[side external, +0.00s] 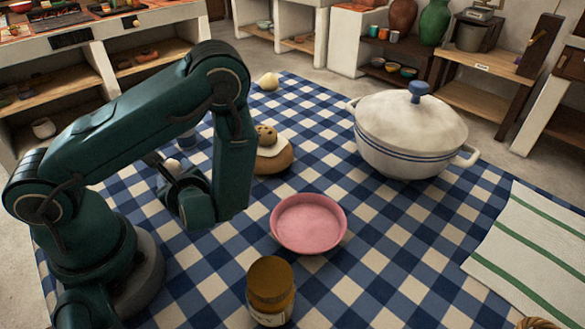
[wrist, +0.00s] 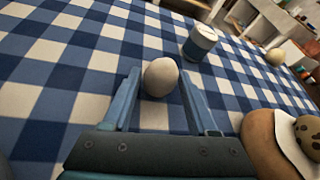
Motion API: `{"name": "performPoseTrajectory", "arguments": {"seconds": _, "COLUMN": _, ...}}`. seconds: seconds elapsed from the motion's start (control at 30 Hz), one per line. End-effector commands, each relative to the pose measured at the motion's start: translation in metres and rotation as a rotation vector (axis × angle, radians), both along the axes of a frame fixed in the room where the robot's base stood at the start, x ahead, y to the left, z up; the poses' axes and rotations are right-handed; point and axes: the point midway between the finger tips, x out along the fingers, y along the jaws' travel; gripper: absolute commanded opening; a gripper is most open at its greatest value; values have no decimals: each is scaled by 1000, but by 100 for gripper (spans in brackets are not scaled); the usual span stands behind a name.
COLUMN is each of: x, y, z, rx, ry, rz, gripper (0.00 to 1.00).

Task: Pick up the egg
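A pale egg (wrist: 161,77) sits on the blue and white checked cloth, seen in the wrist view. My gripper (wrist: 160,75) is open, with one finger on each side of the egg and a small gap at both sides.
A blue and white cup (wrist: 199,42) stands beyond the egg. A pink bowl (side external: 308,223), a jar (side external: 270,290) and a large lidded pot (side external: 408,135) stand farther right.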

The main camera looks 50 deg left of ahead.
Motion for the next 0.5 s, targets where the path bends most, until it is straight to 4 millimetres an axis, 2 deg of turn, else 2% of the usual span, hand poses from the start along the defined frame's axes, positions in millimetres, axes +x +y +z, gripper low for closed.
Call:
{"name": "performPoseTrajectory", "arguments": {"seconds": 0.03, "x": 0, "y": 0, "z": 0, "rx": 0, "ry": 0, "rz": 0, "gripper": 35}}
{"name": "performPoseTrajectory", "arguments": {"seconds": 0.07, "x": 0, "y": 0, "z": 0, "rx": 0, "ry": 0, "rz": 0, "gripper": 24}}
{"name": "performPoseTrajectory", "arguments": {"seconds": 0.1, "x": 0, "y": 0, "z": 0, "rx": 0, "ry": 0, "rz": 0, "gripper": 22}}
{"name": "performPoseTrajectory", "arguments": {"seconds": 0.5, "x": 0, "y": 0, "z": 2, "rx": 0, "ry": 0, "rz": 0, "gripper": 22}}
